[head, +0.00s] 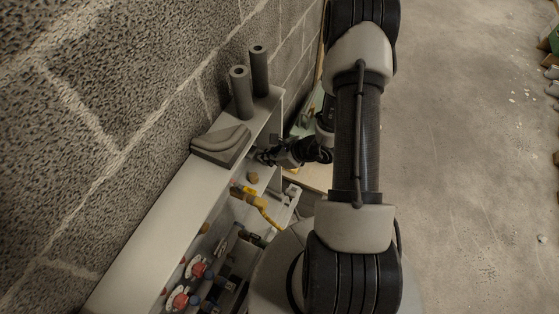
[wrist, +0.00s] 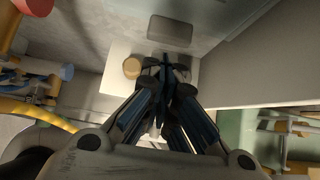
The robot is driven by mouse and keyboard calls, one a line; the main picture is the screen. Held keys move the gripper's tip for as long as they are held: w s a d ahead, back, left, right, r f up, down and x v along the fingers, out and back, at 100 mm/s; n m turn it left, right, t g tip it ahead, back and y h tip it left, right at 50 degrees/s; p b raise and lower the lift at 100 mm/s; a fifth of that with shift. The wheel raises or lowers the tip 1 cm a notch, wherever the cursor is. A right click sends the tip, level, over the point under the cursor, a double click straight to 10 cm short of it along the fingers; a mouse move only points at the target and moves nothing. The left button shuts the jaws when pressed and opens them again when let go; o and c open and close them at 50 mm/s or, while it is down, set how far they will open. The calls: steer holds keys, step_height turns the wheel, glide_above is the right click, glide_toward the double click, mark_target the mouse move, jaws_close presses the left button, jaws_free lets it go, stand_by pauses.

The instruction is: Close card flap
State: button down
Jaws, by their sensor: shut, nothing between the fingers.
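My gripper (head: 264,157) is at the far end of the pale shelf unit (head: 150,240), beside its open front in the head view. In the wrist view the fingers of my gripper (wrist: 165,65) are together with nothing between them. I cannot pick out the card flap for certain. A grey rounded rectangle (wrist: 170,31) lies beyond the fingertips; whether it is a flap cannot be told. A cream surface (wrist: 121,82) is below the fingers, with a round tan piece (wrist: 132,67) to their left. That tan piece also shows in the head view (head: 252,178).
A broad pale panel (wrist: 250,70) rises close to the right of the fingers. Dark tubes (head: 241,95) and a folded grey piece (head: 222,143) are on the unit's top. Yellow (head: 262,207) and red (head: 199,268) parts fill the front. The floor at right is mostly clear.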

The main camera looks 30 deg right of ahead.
steer(key=shift+w+a, duration=0.25)
steer(key=shift+w, duration=0.25)
steer(key=shift+w+a+f+t+b, duration=0.1)
steer(key=shift+w+a+t+b, duration=0.3)
steer(key=shift+w+b, duration=0.55)
steer(key=shift+s, duration=0.15)
